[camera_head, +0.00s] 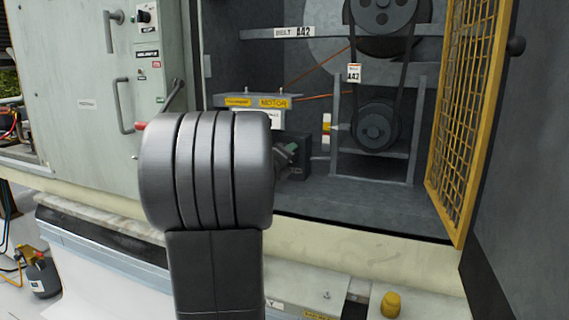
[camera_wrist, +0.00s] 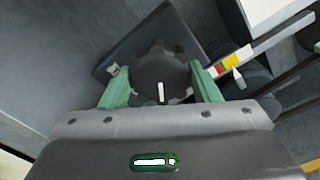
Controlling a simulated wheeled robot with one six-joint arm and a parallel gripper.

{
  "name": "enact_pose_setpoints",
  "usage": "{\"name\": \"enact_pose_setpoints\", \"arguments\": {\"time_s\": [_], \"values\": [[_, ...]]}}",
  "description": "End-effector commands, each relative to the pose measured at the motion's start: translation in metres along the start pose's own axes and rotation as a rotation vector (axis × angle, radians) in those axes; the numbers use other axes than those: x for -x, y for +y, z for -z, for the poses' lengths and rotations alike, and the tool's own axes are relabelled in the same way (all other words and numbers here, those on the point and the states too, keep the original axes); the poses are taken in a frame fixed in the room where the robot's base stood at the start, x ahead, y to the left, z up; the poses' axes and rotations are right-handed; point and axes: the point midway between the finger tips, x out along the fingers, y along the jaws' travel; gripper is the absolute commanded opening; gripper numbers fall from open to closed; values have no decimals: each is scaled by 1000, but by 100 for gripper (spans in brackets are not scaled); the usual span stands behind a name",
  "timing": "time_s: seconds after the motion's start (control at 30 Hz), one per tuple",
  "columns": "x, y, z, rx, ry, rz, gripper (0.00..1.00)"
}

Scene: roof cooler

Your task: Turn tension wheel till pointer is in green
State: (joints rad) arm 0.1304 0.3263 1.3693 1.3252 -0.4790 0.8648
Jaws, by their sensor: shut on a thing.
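The tension wheel (camera_wrist: 160,72) is a dark lobed knob with a white mark, in front of a dark square plate in the wrist view. My gripper (camera_wrist: 156,84) has its two green fingers on either side of the wheel and is shut on it. The wheel's white mark points toward my palm. A gauge strip (camera_wrist: 229,63) with red and yellow bands lies right of the wheel, with a pale pointer (camera_wrist: 238,73) beside it near the yellow. I cannot make out a green band. In the head view my arm hides the wheel and most of the gripper.
The belt cabinet stands open, with an upper pulley (camera_head: 383,12), a lower pulley (camera_head: 376,127) and a belt. A yellow mesh door (camera_head: 470,110) bounds it on the right. A MOTOR-labelled box (camera_head: 253,101) is behind my arm. A grey panel with handles (camera_head: 85,110) is left.

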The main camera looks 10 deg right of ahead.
Motion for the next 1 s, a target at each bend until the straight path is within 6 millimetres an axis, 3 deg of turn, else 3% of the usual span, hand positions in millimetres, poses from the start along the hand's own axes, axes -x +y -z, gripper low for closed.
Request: {"name": "enact_pose_setpoints", "arguments": {"time_s": [0.3,0.77,0.8,0.9,1.0], "values": [[0,2,1,-97,2,-1,33],[0,1,1,-109,3,-2,33],[0,1,1,-109,3,-2,60],[0,1,1,-109,2,-2,77],[0,1,1,-108,2,-1,77]]}}
